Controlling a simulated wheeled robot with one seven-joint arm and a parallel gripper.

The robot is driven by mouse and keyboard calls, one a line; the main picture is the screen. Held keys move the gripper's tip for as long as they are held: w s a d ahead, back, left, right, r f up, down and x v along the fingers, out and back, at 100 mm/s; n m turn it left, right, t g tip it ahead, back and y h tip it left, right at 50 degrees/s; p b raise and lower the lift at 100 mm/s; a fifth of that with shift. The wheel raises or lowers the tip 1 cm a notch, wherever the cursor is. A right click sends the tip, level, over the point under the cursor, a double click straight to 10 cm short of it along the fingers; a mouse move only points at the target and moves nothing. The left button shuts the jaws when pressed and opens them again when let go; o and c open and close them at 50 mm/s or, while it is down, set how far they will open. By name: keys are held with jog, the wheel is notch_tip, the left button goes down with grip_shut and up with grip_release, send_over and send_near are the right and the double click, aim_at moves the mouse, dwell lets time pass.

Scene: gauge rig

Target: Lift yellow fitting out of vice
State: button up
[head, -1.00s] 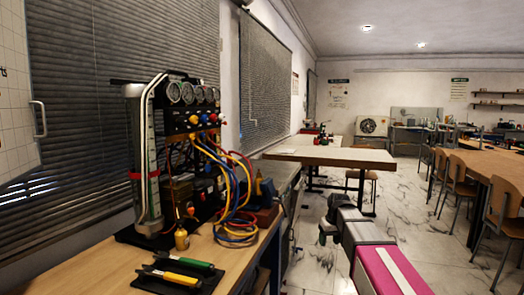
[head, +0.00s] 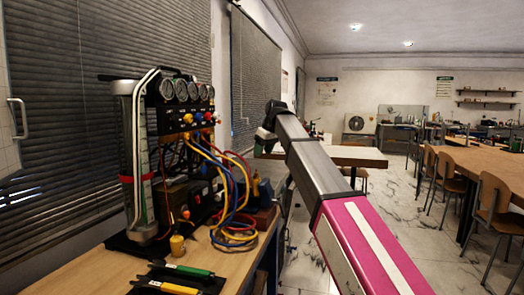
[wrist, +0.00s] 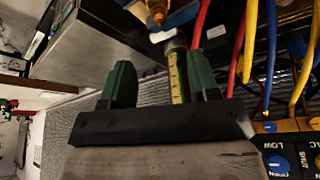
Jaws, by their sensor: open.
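In the wrist view my gripper (wrist: 159,62) is open, its two green fingers apart. A gold-yellow piece (wrist: 157,10), which looks like the yellow fitting, shows beyond the fingertips at the top edge, beside a blue body (wrist: 182,17), probably the vice. A striped yellow strip with a grey end (wrist: 174,75) shows between the fingers; I cannot tell whether it touches them. In the head view the blue vice (head: 264,189) stands at the bench's far end, behind the hoses; the fitting is too small to make out there. My gripper (head: 262,148) is above and beyond the vice.
A gauge rig (head: 183,120) with red, yellow and blue hoses (head: 235,205) stands left of the vice. Hoses also hang close right of my fingers in the wrist view (wrist: 250,45).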

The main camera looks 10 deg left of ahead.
jog(key=x, duration=1)
jog(key=shift+a+f, duration=0.15)
jog(key=shift+f, duration=0.15)
grip_shut()
jog(key=shift+w, duration=0.1)
jog(key=shift+a+r, duration=0.2)
jog(key=shift+a, duration=0.25)
jog(key=shift+r, duration=0.15)
dwell(0.5)
notch_tip(320, 180, up, 8)
dwell(2.2)
jog(key=shift+r, duration=0.1)
